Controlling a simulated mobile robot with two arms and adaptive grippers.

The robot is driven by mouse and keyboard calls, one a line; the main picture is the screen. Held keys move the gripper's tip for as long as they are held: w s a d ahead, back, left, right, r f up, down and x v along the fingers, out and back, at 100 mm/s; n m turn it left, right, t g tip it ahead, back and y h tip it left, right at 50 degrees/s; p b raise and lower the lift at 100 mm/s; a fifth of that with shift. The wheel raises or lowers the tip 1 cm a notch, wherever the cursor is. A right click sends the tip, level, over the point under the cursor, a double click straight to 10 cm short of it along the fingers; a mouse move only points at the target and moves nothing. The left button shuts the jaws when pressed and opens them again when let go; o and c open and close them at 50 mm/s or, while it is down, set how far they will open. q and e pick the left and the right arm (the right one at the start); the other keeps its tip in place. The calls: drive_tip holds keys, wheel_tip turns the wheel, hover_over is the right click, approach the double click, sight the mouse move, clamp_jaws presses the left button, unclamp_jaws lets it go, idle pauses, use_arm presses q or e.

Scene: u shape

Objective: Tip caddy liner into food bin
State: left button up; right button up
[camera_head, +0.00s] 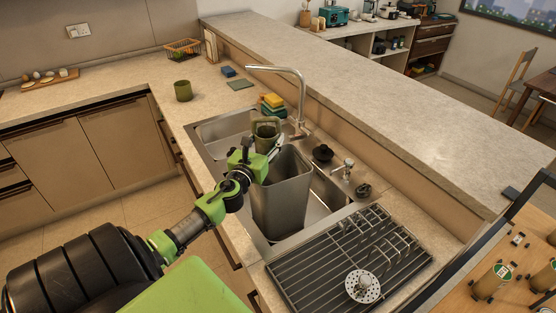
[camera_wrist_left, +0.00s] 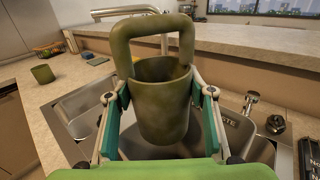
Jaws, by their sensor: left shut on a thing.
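My left gripper (camera_head: 266,148) is shut on an olive-green caddy (camera_head: 266,130) with a loop handle, its fingers on either side of the body. The caddy also shows in the left wrist view (camera_wrist_left: 163,110), upright, handle raised, with an open top; I cannot make out a separate liner or its contents. A tall grey bin (camera_head: 284,198) with an open top stands in the sink area, just below and beside the gripper in the head view. In the left wrist view, part of a grey surface with lettering ending "STE" (camera_wrist_left: 229,122) shows behind the right finger. My right gripper is not in view.
The sink (camera_head: 222,127) surrounds the bin, with a tall curved faucet (camera_head: 290,72) behind. A black drying rack (camera_head: 330,262) lies to the right. A raised ledge (camera_head: 380,85) runs behind.

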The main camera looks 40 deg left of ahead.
sight(255, 136)
use_arm(q)
drive_tip(key=shift+r, duration=0.1)
drive_tip(key=shift+s+a+r+p, duration=0.25)
drive_tip(key=shift+a+r, duration=0.15)
drive_tip(key=shift+a, duration=0.25)
drive_tip(key=shift+s+a+r+p, duration=0.1)
drive_tip(key=shift+a+r+p, duration=0.15)
drive_tip(key=shift+a+r, duration=0.25)
drive_tip(key=shift+s+a+r, duration=0.2)
drive_tip(key=shift+a+r, duration=0.05)
drive_tip(key=shift+a, duration=0.4)
drive_tip(key=shift+s+a+r, duration=0.15)
drive_tip(key=shift+a+r, duration=0.1)
drive_tip(key=shift+a, duration=0.35)
